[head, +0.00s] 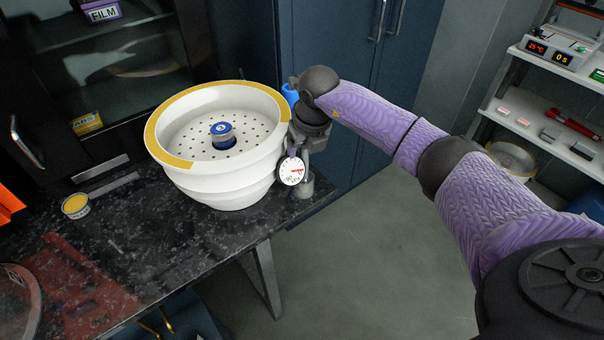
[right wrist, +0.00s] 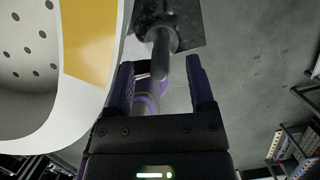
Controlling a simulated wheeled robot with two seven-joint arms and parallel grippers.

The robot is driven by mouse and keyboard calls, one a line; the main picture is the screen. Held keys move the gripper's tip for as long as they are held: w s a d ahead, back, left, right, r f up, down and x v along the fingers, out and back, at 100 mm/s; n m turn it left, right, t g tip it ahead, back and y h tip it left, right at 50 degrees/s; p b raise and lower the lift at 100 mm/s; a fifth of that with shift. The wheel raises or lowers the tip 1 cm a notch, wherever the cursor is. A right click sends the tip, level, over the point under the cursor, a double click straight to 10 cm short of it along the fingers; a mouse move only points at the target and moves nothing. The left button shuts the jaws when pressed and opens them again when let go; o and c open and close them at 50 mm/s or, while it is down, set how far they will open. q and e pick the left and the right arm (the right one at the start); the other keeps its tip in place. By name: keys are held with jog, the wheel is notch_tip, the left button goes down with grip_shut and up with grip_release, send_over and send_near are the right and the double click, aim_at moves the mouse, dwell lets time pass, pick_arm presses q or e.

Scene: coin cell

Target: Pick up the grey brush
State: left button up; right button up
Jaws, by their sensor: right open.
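My right gripper (head: 301,152) points down beside the right side of the white perforated bowl, at the table's far right corner. In the right wrist view its two dark fingers (right wrist: 160,64) are apart. A grey upright rod on a round base (right wrist: 162,50), likely the grey brush, shows between and beyond the fingertips; I cannot tell whether they touch it. In the head view a grey piece (head: 306,186) shows low at the table corner, mostly hidden by the gripper and a round dial gauge (head: 291,171). My left gripper is not in view.
The white bowl (head: 225,190) with a yellow rim band stands close left of the gripper; its wall also fills the left of the wrist view (right wrist: 108,60). A blue item (head: 290,94) is behind the gripper. A yellow-topped tin (head: 76,206) lies left. Open floor (head: 370,250) is right of the table.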

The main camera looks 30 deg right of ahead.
jog(key=x, duration=0.3)
jog(key=shift+b, duration=0.3)
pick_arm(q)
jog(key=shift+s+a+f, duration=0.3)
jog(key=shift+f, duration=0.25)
pick_arm(e)
jog(key=shift+r, duration=0.1)
grip_shut()
jog(key=shift+r, duration=0.1)
pick_arm(q)
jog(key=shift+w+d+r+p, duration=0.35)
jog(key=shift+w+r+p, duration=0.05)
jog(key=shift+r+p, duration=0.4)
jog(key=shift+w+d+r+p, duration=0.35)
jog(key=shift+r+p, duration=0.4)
jog(key=shift+p, duration=0.05)
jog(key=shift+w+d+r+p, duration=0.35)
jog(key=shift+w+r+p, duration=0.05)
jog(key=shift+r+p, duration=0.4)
pick_arm(e)
notch_tip(320, 180, up, 18)
